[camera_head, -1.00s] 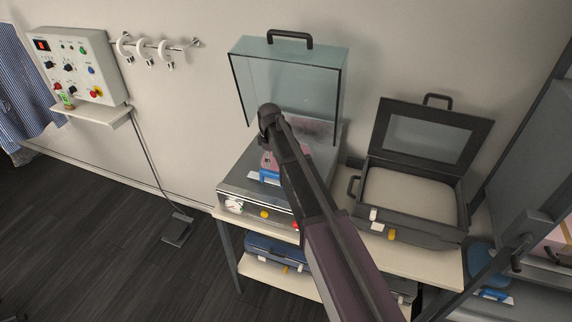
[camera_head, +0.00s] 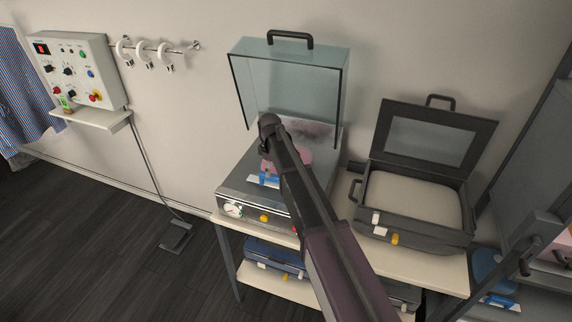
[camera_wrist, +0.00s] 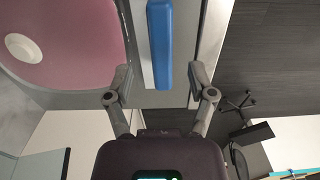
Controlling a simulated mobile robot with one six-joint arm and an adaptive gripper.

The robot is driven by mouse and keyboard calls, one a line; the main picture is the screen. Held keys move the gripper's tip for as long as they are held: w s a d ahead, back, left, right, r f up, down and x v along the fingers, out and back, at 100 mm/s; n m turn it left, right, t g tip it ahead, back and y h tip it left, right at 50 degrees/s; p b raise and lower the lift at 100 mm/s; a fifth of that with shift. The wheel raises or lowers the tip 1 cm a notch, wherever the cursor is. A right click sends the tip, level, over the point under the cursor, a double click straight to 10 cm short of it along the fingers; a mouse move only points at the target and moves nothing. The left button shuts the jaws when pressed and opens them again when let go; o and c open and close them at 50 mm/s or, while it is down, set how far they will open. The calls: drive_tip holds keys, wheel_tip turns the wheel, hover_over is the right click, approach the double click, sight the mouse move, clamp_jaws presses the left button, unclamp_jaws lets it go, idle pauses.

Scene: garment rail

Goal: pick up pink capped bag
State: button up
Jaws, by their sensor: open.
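The pink bag (camera_head: 296,159) lies in the open vacuum chamber machine (camera_head: 234,189) under its raised clear lid, partly hidden by my arm. A blue cap bar (camera_head: 264,180) with a white part shows at its front edge. In the wrist view the pink bag (camera_wrist: 75,38), with a pale round spot, is at upper left. The blue bar (camera_wrist: 160,50) stands ahead of my gripper (camera_wrist: 161,82), lined up with the gap between the fingers. My gripper is open, with nothing held.
A dark case-like machine (camera_head: 412,229) with a raised windowed lid stands to the right on the same table (camera_head: 349,258). The raised clear lid (camera_head: 290,85) is behind the bag. A shelf below holds a blue unit (camera_head: 268,254). A grey rack stands at far right.

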sight(272, 175)
drive_tip(key=shift+s+f+b, duration=0.15)
drive_tip(key=shift+f+b, duration=2.4)
drive_tip(key=shift+f, duration=0.05)
clamp_jaws()
